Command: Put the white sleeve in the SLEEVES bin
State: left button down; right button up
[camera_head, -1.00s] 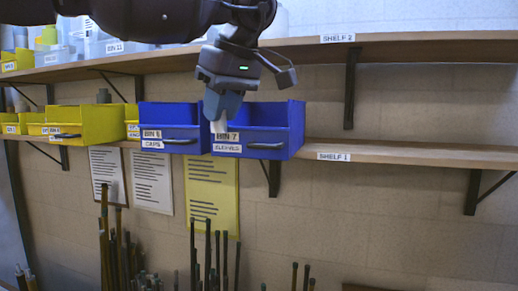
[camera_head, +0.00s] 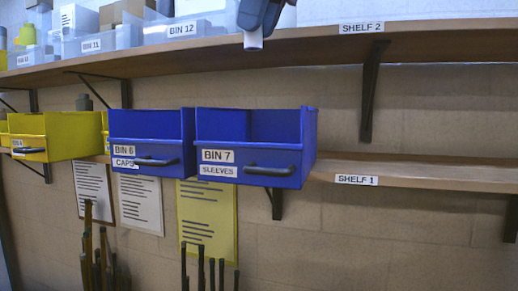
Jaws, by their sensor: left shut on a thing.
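The white sleeve (camera_head: 253,40) hangs at the top of the head view, its lower end showing. My left gripper (camera_head: 260,14) is shut on it; only the fingertips show at the top edge. The sleeve is in front of the upper shelf's edge, above the blue SLEEVES bin, BIN 7 (camera_head: 270,157), and apart from it. That bin sits on the lower shelf with its open top facing up; its floor is hidden. My right gripper is not in view.
The blue CAPS bin, BIN 6 (camera_head: 149,140), stands just left of BIN 7. Yellow bins (camera_head: 62,135) are farther left. The upper shelf (camera_head: 310,43) holds clear bins such as BIN 12 (camera_head: 195,30). The lower shelf (camera_head: 430,172) is bare to the right.

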pick_arm(q)
notch_tip(320, 180, down, 15)
jog(key=shift+a+r+b, duration=0.1)
jog(key=shift+a+b, duration=0.05)
jog(key=shift+b, duration=0.4)
jog(key=shift+f, duration=2.1)
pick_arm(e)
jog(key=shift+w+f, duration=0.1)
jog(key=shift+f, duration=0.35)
pick_arm(q)
jog(key=c, duration=1.2)
grip_release()
jog(key=shift+f, duration=0.1)
